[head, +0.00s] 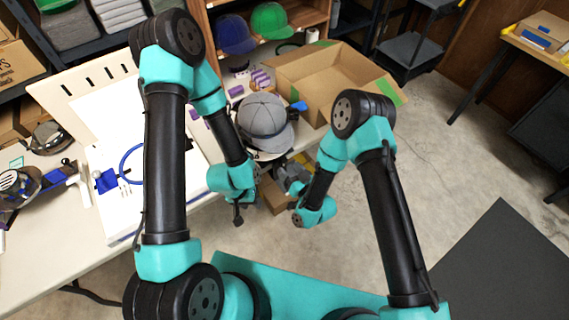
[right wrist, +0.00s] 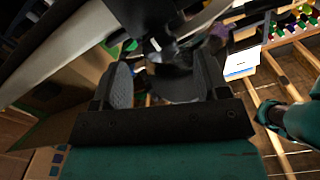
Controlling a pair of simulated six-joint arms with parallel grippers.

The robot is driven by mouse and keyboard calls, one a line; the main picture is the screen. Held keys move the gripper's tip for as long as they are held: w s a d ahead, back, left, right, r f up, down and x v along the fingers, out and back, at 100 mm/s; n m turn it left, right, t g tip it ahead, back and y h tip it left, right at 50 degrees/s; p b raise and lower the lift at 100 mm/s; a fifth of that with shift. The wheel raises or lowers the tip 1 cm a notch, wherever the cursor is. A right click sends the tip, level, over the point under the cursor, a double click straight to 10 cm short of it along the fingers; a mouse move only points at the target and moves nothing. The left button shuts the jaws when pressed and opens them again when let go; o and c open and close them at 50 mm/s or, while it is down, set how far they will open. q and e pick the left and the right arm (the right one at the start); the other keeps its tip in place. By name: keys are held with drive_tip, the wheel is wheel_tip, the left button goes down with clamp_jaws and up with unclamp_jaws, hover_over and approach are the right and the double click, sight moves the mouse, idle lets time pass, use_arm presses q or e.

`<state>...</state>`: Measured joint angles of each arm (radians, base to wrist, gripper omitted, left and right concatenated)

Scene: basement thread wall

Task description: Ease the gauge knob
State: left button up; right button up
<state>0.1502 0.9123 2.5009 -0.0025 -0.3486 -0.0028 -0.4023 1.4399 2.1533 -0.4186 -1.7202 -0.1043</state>
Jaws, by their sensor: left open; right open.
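I cannot make out a gauge or its knob in either view. My left gripper (head: 239,212) hangs in front of the table's near edge, pointing down, with its fingers small and dark. My right gripper (head: 291,178) is a little to the right and higher in the picture, below the grey cap. In the right wrist view my right gripper (right wrist: 165,78) has its two dark pads wide apart. A dark, unclear shape shows beyond and between the pads, and I cannot tell what it is or whether they touch it.
A grey cap (head: 264,122) sits at the table's right end beside an open cardboard box (head: 331,80). A blue looped hose (head: 127,164) lies on a white panel. A rolling cart (head: 412,50) stands behind. The concrete floor (head: 450,170) at right is clear up to a dark mat (head: 505,265).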

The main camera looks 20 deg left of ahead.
sight(284, 163)
drive_tip(key=shift+x, duration=1.9)
drive_tip(key=shift+c, duration=0.4)
drive_tip(key=c, duration=0.8)
drive_tip(key=shift+c, duration=0.2)
